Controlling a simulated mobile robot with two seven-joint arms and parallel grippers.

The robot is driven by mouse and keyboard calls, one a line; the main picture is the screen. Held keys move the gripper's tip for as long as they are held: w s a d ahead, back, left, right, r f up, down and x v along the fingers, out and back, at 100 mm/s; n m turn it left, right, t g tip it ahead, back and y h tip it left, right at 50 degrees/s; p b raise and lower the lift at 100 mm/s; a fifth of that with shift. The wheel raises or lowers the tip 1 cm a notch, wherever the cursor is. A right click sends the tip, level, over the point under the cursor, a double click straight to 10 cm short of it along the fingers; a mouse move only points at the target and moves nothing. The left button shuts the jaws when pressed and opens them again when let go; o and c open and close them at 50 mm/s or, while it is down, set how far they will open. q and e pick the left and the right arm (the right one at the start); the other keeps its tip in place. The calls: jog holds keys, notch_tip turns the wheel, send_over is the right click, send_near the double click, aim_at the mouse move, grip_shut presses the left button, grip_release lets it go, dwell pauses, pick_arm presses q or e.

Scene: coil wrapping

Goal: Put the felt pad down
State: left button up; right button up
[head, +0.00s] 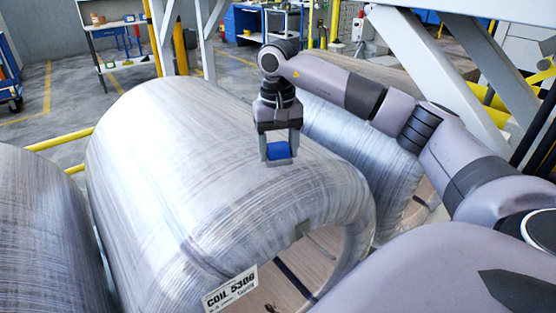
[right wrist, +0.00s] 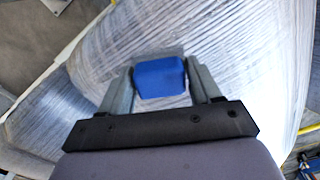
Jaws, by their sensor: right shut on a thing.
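The felt pad (head: 279,151) is a small blue block with a grey part to it. My right gripper (head: 279,157) is shut on the pad, with a finger on each side of it. In the head view the gripper points down over the top of a large wrapped coil (head: 190,150). I cannot tell whether the pad touches the coil. In the right wrist view the blue pad (right wrist: 160,78) sits between the two grey fingers, with the wrapped coil surface (right wrist: 230,50) behind it. My left gripper is not in view.
A label reading COIL 5306 (head: 230,290) is on the coil's front edge. Another wrapped coil (head: 40,230) stands at the left and one (head: 345,135) at the right. White posts (head: 208,40) and a yellow rail (head: 60,140) stand behind. A shelf bench (head: 120,40) is farther back.

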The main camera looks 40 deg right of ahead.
aim_at(278, 159)
jog(key=shift+f, duration=1.7)
jog(key=shift+f, duration=0.2)
jog(key=o, duration=0.9)
jog(key=shift+o, duration=0.2)
jog(key=shift+r, duration=0.2)
notch_tip(278, 159, up, 12)
jog(key=shift+r+p, duration=0.1)
jog(key=shift+p, duration=0.3)
